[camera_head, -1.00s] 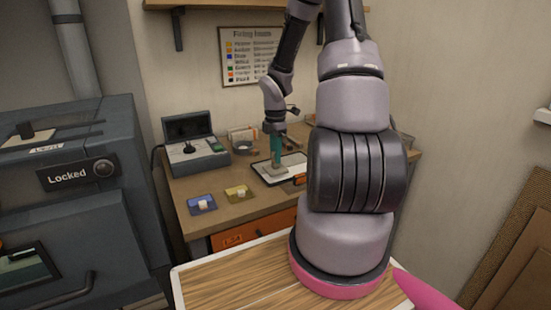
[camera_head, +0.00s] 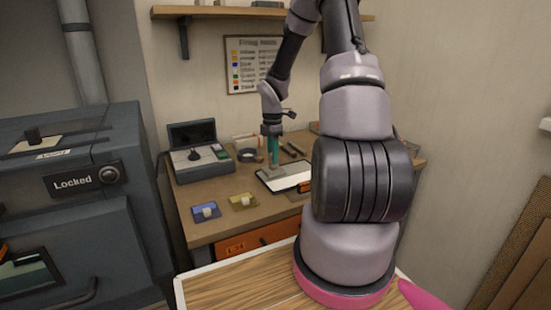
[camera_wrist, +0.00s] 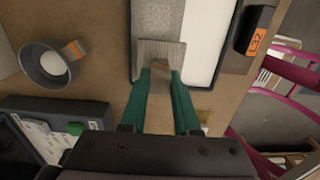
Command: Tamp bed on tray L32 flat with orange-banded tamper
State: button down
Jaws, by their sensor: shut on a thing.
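My gripper (camera_wrist: 160,98) has green fingers and is shut on the tamper (camera_wrist: 161,53), whose flat grey-brown block shows beyond the fingertips. The bed shows as a grey textured strip (camera_wrist: 157,18) at the left and a smooth white area (camera_wrist: 200,40) at the right. A dark block with an orange L32 label (camera_wrist: 257,38) is at the tray's right. In the head view, my gripper (camera_head: 273,158) points down over the tray (camera_head: 300,188).
A round grey bowl (camera_wrist: 30,72) with an orange tag is left of the tray. A dark open-lidded device (camera_head: 203,165) stands at the bench's left. Blue (camera_head: 205,212) and yellow (camera_head: 243,201) squares lie at the front. A locked kiln-like cabinet (camera_head: 60,200) stands at the left.

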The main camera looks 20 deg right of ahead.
jog(key=shift+f, duration=0.15)
jog(key=shift+f, duration=0.65)
jog(key=shift+f, duration=0.3)
dwell(1.0)
jog(key=shift+r, duration=1.1)
jog(key=shift+w+d, duration=0.15)
jog(key=shift+d, duration=2.9)
